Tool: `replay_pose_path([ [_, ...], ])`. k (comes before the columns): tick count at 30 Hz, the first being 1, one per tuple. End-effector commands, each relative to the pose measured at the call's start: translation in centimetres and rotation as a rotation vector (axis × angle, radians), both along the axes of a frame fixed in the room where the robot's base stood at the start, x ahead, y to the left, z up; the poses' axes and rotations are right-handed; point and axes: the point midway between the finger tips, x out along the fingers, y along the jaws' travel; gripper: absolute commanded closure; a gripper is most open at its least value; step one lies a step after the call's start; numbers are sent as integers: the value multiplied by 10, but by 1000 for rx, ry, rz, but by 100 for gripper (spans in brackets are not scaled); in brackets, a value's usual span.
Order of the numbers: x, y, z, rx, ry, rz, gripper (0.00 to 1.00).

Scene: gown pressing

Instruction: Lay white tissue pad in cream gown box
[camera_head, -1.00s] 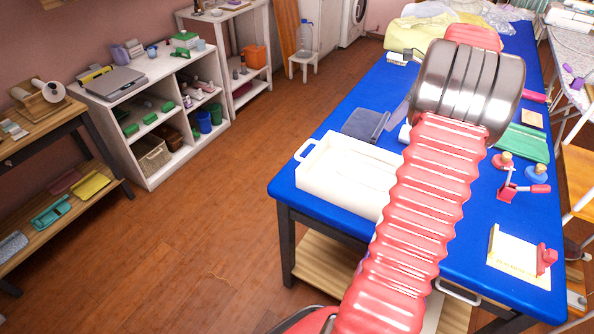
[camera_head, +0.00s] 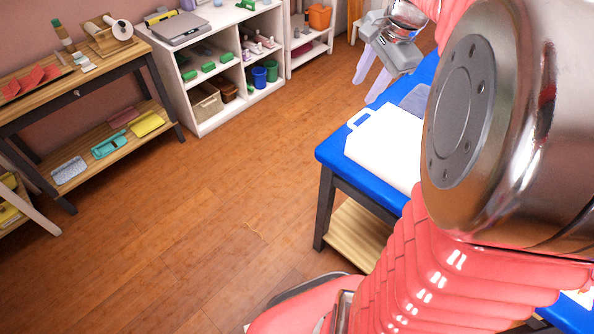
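I cannot make out the white tissue pad; my arm covers most of the table.
The blue table (camera_head: 333,153) has a wooden lower shelf. A white shelf unit (camera_head: 213,125) with bins stands at the back. A wooden bench (camera_head: 98,72) with folded cloths stands at left. The brown floor between them is clear.

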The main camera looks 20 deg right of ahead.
Motion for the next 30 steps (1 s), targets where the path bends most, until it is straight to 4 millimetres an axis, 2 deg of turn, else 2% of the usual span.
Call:
replay_pose_path([
  [1, -4, 19, 3, -29, -8, 69, 65],
  [6, -20, 70, 8, -128, -31, 304, 65],
  [15, -61, 147, 4, -304, -77, 717, 65],
  [24, -110, 205, -14, -487, -134, 1125, 65],
  [30, -136, 228, -29, -592, -170, 1342, 65],
])
